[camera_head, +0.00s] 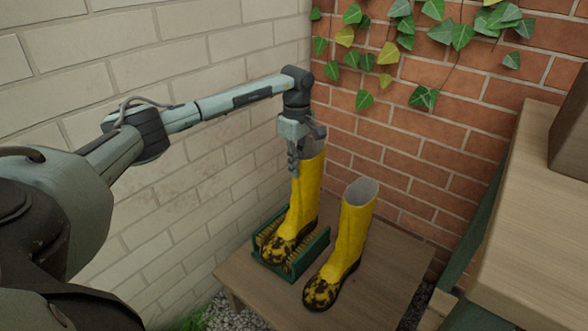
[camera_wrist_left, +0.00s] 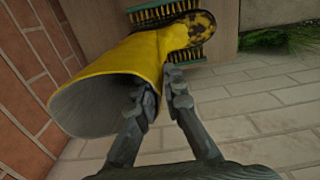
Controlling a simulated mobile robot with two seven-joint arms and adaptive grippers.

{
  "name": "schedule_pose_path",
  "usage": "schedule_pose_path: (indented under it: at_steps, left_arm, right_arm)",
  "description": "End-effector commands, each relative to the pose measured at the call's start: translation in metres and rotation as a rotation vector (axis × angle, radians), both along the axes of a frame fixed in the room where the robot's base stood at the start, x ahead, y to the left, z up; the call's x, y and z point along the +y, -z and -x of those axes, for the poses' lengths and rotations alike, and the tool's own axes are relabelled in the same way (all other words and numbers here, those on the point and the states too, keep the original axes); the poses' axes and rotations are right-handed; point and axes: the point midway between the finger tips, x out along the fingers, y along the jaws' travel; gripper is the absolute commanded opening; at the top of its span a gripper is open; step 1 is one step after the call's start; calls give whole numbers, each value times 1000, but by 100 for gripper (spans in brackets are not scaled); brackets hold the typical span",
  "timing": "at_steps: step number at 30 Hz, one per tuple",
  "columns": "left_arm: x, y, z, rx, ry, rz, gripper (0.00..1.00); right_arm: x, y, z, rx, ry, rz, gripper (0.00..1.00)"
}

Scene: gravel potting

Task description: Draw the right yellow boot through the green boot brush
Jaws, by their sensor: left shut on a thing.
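Two yellow rubber boots with muddy, dark-stained toes are in the head view. The boot on the left (camera_head: 307,192) stands upright with its foot in the green boot brush (camera_head: 315,250), between its bristle strips. The boot on the right (camera_head: 351,235) stands upright on the wooden table, beside the brush. My left gripper (camera_head: 294,172) is shut on the upper shaft of the boot in the brush. In the left wrist view, my gripper's fingers (camera_wrist_left: 163,100) pinch that boot's shaft (camera_wrist_left: 118,62) near its open top. The green brush (camera_wrist_left: 160,12) also shows there. My right gripper is not in view.
The small wooden table (camera_head: 385,275) has clear room right of the boots. A white brick wall (camera_head: 170,225) stands close on the left and a red brick wall (camera_head: 430,150) with ivy behind. A higher wooden surface (camera_head: 530,230) is at the right.

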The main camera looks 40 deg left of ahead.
Motion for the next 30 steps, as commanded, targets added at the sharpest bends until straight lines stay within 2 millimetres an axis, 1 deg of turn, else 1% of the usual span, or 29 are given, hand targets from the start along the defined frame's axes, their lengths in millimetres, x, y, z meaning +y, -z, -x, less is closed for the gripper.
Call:
schedule_pose_path:
  at_steps: [1, 6, 14, 24, 30]
  left_arm:
    - [-1, -1, -6, -6, 0, 2, 0]
    - [-1, 0, -17, -5, 0, 2, 0]
    - [-1, 0, -24, -3, 0, 2, 0]
    - [-1, 2, -46, -3, 0, 0, 0]
    - [-1, 2, -50, -2, 0, -1, 0]
  right_arm:
    - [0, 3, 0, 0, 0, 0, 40]
    - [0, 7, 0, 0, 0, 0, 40]
    - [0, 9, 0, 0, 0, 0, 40]
    - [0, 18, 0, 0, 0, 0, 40]
    - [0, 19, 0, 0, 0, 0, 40]
